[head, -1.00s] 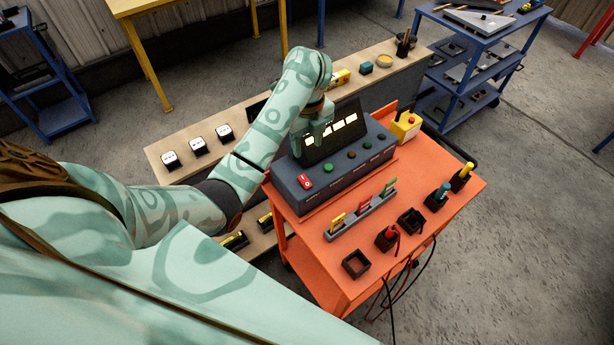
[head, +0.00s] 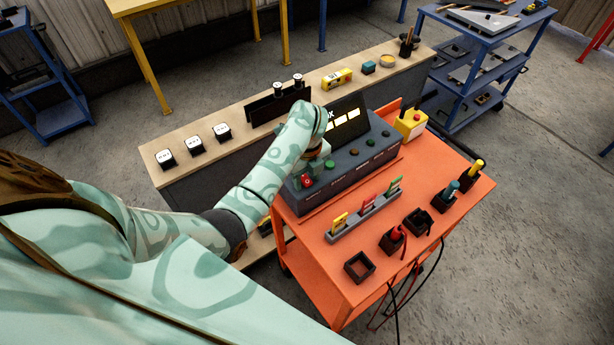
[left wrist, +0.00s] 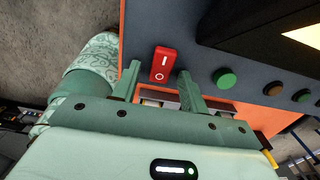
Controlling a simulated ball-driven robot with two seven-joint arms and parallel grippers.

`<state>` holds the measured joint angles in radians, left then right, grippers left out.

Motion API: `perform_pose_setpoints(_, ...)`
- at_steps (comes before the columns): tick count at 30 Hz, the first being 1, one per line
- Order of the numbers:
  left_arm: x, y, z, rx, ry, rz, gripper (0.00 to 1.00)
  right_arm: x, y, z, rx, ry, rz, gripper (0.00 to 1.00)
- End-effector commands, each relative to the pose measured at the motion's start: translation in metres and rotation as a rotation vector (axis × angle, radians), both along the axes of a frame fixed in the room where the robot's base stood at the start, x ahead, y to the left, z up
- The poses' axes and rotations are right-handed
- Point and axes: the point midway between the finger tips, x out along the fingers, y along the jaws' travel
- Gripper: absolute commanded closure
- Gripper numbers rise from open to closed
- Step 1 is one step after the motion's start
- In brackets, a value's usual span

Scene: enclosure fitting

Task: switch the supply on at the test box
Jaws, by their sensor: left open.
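The test box (head: 345,178) is a dark grey case with a tilted, lit display (head: 349,125), standing on an orange cart (head: 335,272). Its red rocker switch (head: 306,181) is at the left end of the front panel. In the left wrist view the switch (left wrist: 162,64) shows a white bar and a circle. My left gripper (head: 311,173) is over that end of the box, partly covering the switch. In the left wrist view its two open fingers (left wrist: 158,84) stand on either side of the switch's near end, holding nothing. Contact cannot be told. My right gripper is not in view.
Green and dark buttons (left wrist: 224,78) sit beside the switch. A wooden bench (head: 245,138) stands behind.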

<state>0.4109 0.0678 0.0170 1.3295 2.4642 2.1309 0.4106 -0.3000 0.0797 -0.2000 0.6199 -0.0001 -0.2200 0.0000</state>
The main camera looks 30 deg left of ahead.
Motion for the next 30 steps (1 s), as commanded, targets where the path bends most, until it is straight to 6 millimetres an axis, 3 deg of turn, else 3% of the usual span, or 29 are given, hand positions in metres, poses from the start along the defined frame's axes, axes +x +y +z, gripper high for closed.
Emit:
perform_pose_setpoints(2, 0.000, 0.000, 0.000, 0.000, 0.000, 0.000, 0.56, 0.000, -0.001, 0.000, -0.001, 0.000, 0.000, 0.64)
perform_pose_setpoints(7, 0.000, 0.000, 0.000, 0.000, 0.000, 0.000, 1.00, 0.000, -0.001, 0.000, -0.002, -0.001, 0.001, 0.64)
perform_pose_setpoints(14, 0.002, 0.002, 0.003, -0.025, 0.009, 0.005, 1.00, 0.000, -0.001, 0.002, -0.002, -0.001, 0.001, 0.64)
perform_pose_setpoints(24, 0.005, 0.010, 0.002, -0.312, 0.131, 0.003, 1.00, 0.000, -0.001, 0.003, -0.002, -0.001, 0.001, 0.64)
perform_pose_setpoints(30, 0.004, 0.011, 0.003, -0.370, 0.153, -0.001, 1.00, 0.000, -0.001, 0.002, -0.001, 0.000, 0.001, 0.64)
